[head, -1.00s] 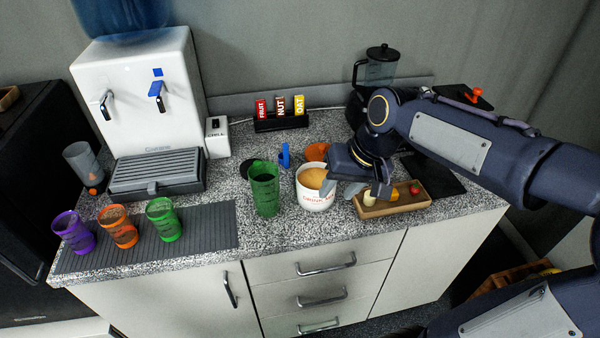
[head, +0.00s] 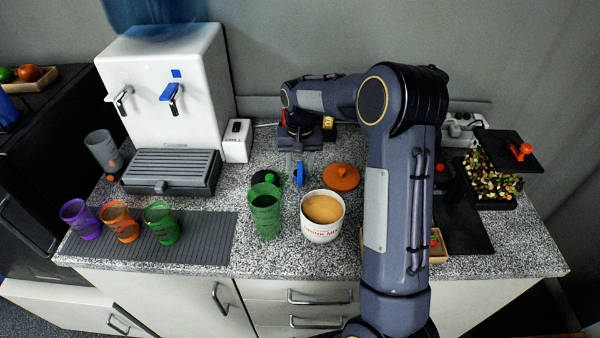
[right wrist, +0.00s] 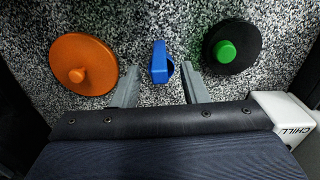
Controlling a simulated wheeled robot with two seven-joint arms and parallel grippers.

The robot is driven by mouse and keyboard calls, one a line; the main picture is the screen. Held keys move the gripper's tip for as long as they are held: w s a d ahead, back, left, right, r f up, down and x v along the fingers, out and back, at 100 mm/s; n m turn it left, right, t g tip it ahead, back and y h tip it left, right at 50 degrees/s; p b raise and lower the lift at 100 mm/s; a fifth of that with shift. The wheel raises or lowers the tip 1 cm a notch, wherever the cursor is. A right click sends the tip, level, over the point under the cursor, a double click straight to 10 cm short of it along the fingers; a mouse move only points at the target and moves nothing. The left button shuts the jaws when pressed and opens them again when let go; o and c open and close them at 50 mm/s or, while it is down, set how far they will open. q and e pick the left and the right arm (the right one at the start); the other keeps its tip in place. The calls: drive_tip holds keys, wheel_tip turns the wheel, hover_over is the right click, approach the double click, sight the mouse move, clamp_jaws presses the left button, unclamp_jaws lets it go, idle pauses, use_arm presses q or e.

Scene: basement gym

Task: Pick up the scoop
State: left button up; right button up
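The blue scoop (head: 299,174) stands on the speckled counter between the orange lid and the dark lid. In the right wrist view the scoop (right wrist: 159,64) shows from above, between and just beyond the fingertips. My right gripper (head: 300,165) is behind and over the scoop, its two grey fingers apart. In the right wrist view my right gripper (right wrist: 158,85) is open, with nothing clearly held between the fingers. A tub of tan powder (head: 322,214) stands in front of the scoop. My left gripper is not in view.
The orange lid (head: 341,177) and the black lid with a green knob (right wrist: 232,48) flank the scoop. A green cup (head: 265,212) stands left of the tub. A white dispenser (head: 170,85) is at left, with several cups on a mat (head: 205,240). My right arm covers the counter's right part.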

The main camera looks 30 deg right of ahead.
wheel_tip(320, 180, down, 2)
drive_tip(key=shift+f, duration=0.1)
clamp_jaws()
drive_tip(key=shift+r, duration=0.2)
